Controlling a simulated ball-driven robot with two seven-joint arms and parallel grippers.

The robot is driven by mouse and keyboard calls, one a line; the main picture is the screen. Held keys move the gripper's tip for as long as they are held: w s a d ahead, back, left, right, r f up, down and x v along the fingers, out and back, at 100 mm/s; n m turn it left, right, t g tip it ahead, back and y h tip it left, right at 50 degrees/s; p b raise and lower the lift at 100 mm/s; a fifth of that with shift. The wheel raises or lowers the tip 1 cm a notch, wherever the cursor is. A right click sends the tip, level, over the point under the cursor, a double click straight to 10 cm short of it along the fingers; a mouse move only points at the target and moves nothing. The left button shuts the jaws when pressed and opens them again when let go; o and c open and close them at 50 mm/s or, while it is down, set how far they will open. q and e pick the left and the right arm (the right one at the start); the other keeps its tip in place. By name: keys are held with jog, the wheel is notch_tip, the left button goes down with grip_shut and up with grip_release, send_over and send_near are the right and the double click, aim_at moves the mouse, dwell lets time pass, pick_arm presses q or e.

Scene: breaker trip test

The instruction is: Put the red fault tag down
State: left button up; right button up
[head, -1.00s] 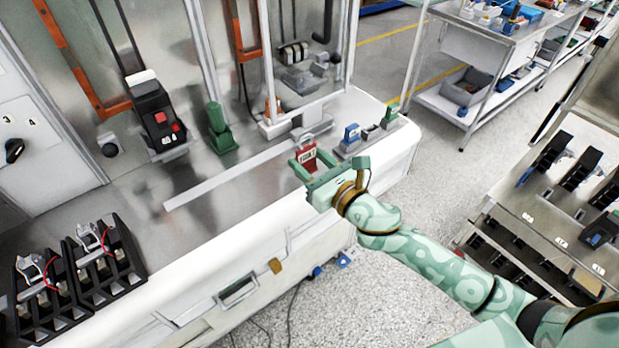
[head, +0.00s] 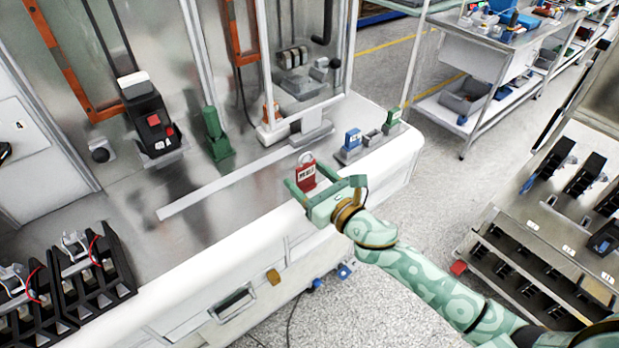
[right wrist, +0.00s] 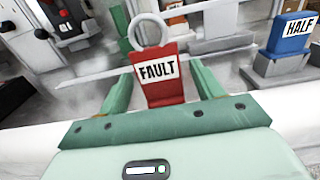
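The red fault tag (head: 306,176) is a small upright block with a white label and a pale ring on top. In the right wrist view it reads FAULT (right wrist: 159,83). The tag is at the front edge of the steel bench (head: 235,205). Whether its bottom touches the bench is hidden by the gripper. My left gripper is not in view.
A blue HALF tag (head: 352,139) and a green tag (head: 393,116) stand on a grey holder to the right. A long pale strip (head: 225,187) lies left of the tag. A green post (head: 217,138) and a black breaker (head: 151,122) stand further back. Black racks (head: 85,270) are front left.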

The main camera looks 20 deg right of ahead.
jog(key=shift+r, duration=0.1)
jog(key=shift+s+r, duration=0.1)
jog(key=shift+r, duration=0.1)
jog(key=v, duration=1.2)
jog(key=shift+f, duration=0.15)
jog(key=s+d+f+m+g+h, duration=0.25)
jog(key=f+m, duration=0.45)
jog(key=f, duration=0.5)
jog(key=s+d+f+m+g+h, duration=0.2)
jog(key=d+f+m+g, duration=0.15)
jog(key=f+m, duration=0.6)
jog(key=s+d+f+m+g+h, duration=0.1)
jog(key=s+f+m+g, duration=0.1)
jog(key=s+f+m, duration=0.5)
jog(key=s+d+f+g+h, duration=0.15)
jog(key=s+f, duration=0.35)
jog(key=f, duration=0.5)
jog(key=s+a+f+m+g, duration=0.1)
jog(key=s+f+m+g, duration=0.2)
jog(key=s, duration=0.8)
jog(key=s+a+f+m+g, duration=0.2)
jog(key=s+f+m+g, duration=0.2)
jog(key=s+f+m, duration=0.3)
jog(key=s+m, duration=0.3)
jog(key=s, duration=0.2)
jog(key=shift+s+y, duration=0.3)
jog(key=shift+y, duration=0.1)
